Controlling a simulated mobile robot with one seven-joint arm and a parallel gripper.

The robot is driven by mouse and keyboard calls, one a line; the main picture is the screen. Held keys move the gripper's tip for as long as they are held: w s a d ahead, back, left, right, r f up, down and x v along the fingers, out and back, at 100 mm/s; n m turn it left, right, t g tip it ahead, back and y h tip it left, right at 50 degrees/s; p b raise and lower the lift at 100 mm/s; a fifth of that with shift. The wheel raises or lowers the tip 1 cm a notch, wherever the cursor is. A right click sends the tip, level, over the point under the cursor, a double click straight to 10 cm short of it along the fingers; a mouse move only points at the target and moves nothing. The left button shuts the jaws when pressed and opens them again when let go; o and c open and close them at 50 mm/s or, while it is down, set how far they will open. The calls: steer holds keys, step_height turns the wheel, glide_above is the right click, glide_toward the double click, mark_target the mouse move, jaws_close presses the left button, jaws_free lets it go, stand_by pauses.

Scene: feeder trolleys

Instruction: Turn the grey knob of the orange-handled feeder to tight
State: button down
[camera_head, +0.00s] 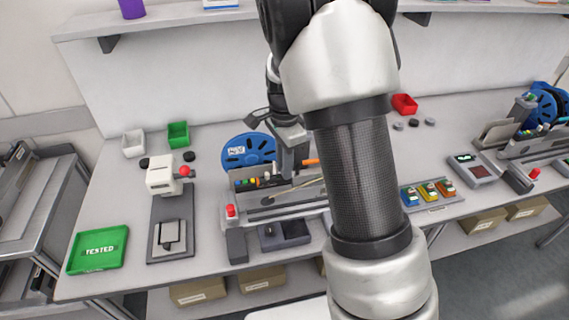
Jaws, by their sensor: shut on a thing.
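The feeder trolley (240,208) stands on the bench at centre left, with a blue reel (236,152) behind it and a row of small coloured parts along its back. An orange handle (311,162) sticks out just right of my gripper (288,174). My gripper points down over the feeder beside that handle. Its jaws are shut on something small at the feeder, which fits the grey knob. The knob itself is hidden by the gripper, so its setting cannot be read. My arm covers the right part of the trolley.
A green TESTED tray (98,250) and a white press with a red knob (163,178) stand to the left. A second trolley (530,145) stands far right. A shelf (170,20) runs above the back.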

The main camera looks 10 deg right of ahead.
stand_by(0.4)
steer(key=c, duration=1.7)
jaws_free()
steer(key=shift+o, duration=0.2)
step_height(320, 180, up, 18)
steer(key=shift+f+p, duration=0.25)
steer(key=shift+p, duration=0.1)
steer(key=s+r+n+t, duration=0.2)
steer(key=s+n, duration=0.5)
steer(key=s, duration=0.4)
steer(key=s+r+n+t+p, duration=0.1)
steer(key=s+r+n+t, duration=0.1)
steer(key=s+n, duration=0.6)
steer(key=s+t, duration=0.1)
steer(key=s, duration=0.3)
steer(key=shift+r+t, duration=0.3)
